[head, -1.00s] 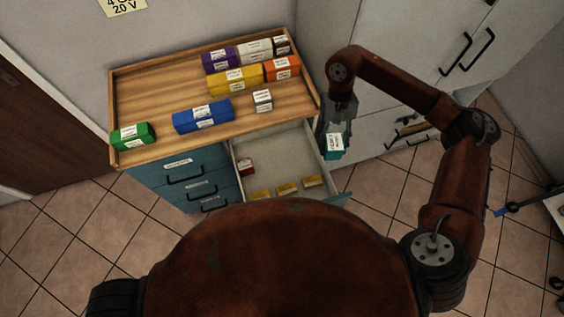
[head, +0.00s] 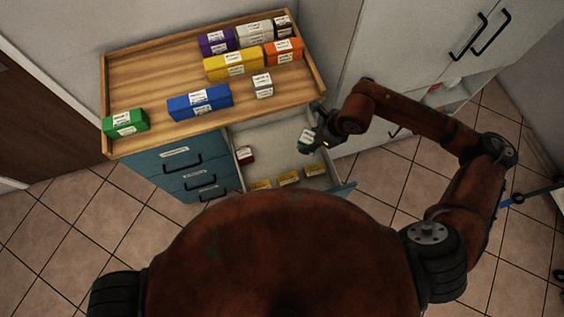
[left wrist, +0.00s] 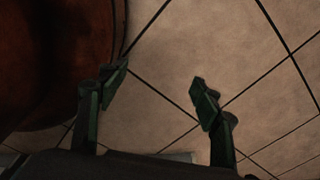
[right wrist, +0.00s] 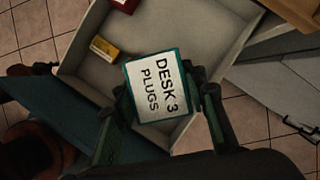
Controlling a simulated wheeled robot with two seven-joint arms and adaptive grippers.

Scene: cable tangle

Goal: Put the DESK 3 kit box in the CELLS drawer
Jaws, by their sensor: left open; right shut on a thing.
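The DESK 3 kit box (right wrist: 158,92) is teal with a white label reading "DESK 3 PLUGS" in the right wrist view. My right gripper (right wrist: 160,100) is shut on it. In the head view my right gripper (head: 316,138) holds the box (head: 306,145) over the right part of the open drawer (head: 275,142). The drawer's pale inside (right wrist: 185,40) shows below the box in the right wrist view. Its front label cannot be read. My left gripper (left wrist: 160,95) is open and empty above the tiled floor; it is not seen in the head view.
The drawer holds a dark red box (head: 244,155) and several yellow boxes (head: 288,178) along its front. The wooden cabinet top (head: 150,90) carries several coloured boxes. Closed blue drawers (head: 190,172) are at left, a grey cabinet (head: 430,40) at right.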

